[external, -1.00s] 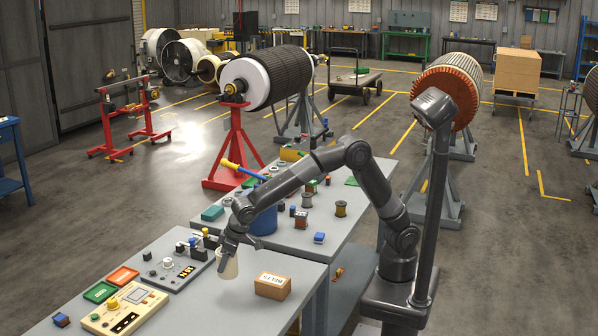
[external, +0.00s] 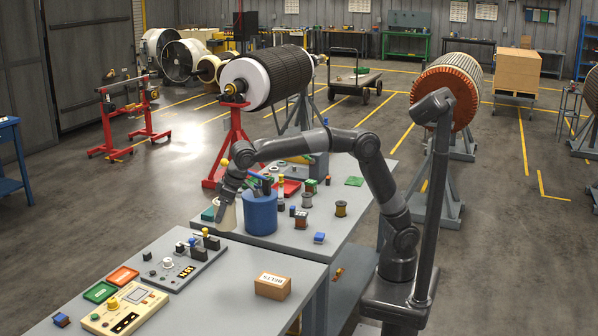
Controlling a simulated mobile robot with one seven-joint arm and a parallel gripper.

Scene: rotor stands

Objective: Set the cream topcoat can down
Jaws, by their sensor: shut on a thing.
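The cream topcoat can (external: 228,217) is held in my gripper (external: 225,203), whose fingers are shut on it. The can shows as a small pale shape, roughly upright, partly covered by the fingers. It appears at the left side of the rear grey table (external: 294,243), just left of a blue canister (external: 261,214). I cannot tell whether its bottom touches the table or hangs above it.
A teal block (external: 208,214) lies just left of the can. Several small spools and blocks stand right of the canister. The front table (external: 225,310) holds a switch panel (external: 163,268), a yellowish control box (external: 124,309) and a cardboard box (external: 272,286).

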